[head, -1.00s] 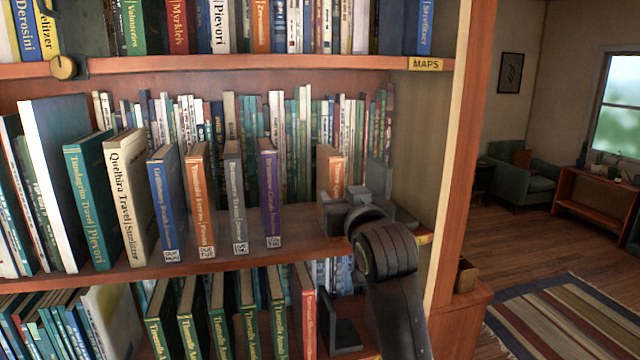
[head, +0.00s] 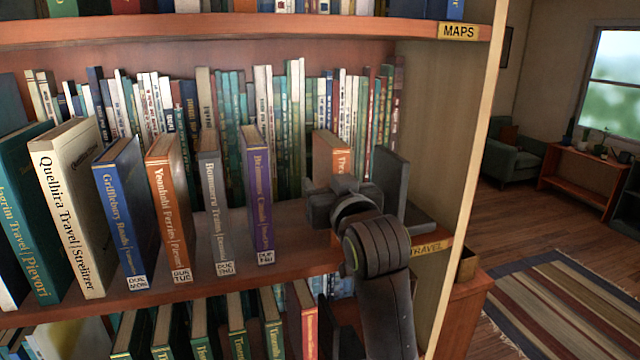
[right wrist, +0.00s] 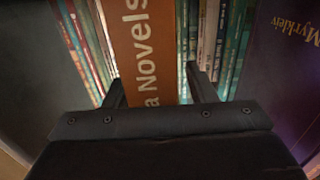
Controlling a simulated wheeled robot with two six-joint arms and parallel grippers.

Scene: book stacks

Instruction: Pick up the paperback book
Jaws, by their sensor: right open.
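An orange book (head: 328,152) with white lettering stands upright on the middle shelf, toward its right end. It is likely the paperback. My right gripper (head: 333,190) is in front of it and hides its lower part in the head view. In the right wrist view the orange spine (right wrist: 150,50), lettered "a Novels", stands between the two open fingers of my right gripper (right wrist: 158,90). I see a gap beside the right finger; whether the left finger touches the book I cannot tell. My left gripper is not in view.
A dark grey bookend (head: 388,185) stands right of the orange book. A purple book (head: 262,200) stands to the left, with bare shelf between. A row of thin books (head: 285,130) fills the back. The shelf's side panel (head: 430,150) closes the right.

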